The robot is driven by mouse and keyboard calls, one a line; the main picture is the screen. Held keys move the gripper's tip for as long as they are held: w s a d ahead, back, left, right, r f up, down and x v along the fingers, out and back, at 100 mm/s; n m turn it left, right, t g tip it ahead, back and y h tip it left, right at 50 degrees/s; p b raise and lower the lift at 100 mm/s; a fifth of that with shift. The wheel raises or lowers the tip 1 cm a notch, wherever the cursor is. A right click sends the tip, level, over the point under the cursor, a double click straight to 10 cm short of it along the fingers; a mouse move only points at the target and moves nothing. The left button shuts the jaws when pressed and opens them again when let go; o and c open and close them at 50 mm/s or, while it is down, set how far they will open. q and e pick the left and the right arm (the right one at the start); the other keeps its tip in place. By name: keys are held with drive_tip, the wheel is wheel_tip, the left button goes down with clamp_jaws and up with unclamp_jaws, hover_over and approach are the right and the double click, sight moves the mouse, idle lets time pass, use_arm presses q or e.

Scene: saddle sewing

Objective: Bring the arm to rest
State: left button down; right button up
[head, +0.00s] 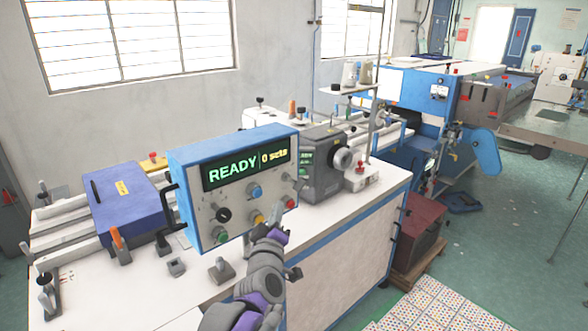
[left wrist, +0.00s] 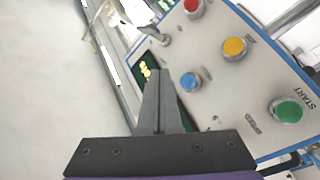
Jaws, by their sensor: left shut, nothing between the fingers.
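My left gripper (head: 262,227) is in front of the lower part of the blue and white control box (head: 212,205), near its yellow button (head: 257,218). The gripper is shut and empty. In the left wrist view its closed fingers (left wrist: 159,78) point toward the panel, with the blue button (left wrist: 190,82) just right of them in the picture. I cannot tell whether the fingertips touch the panel. The box's display (head: 246,169) reads "READY" and "0 sets". My right gripper is not in view.
The box stands on a white-topped bench (head: 335,205) with a blue-purple case (head: 127,203) and a grey machine (head: 322,165). A larger blue machine (head: 410,95) stands behind. A dark red box (head: 418,225) is on a pallet beside the bench. Green floor lies open at right.

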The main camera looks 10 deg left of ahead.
use_arm(q)
drive_tip(key=s+f+m+g, duration=0.3)
drive_tip(key=s+f, duration=0.4)
drive_tip(key=s, duration=0.4)
drive_tip(key=s+a+f+m+g+h+p, duration=0.1)
drive_tip(key=s+f+m+g, duration=0.3)
drive_tip(key=s+f, duration=0.4)
drive_tip(key=s+f+m+g+h+p, duration=0.1)
drive_tip(key=s+f+m+g, duration=0.3)
drive_tip(key=s, duration=1)
wheel_tip(320, 180, down, 4)
drive_tip(key=shift+s+a+r+g, duration=0.2)
drive_tip(key=shift+g, duration=0.9)
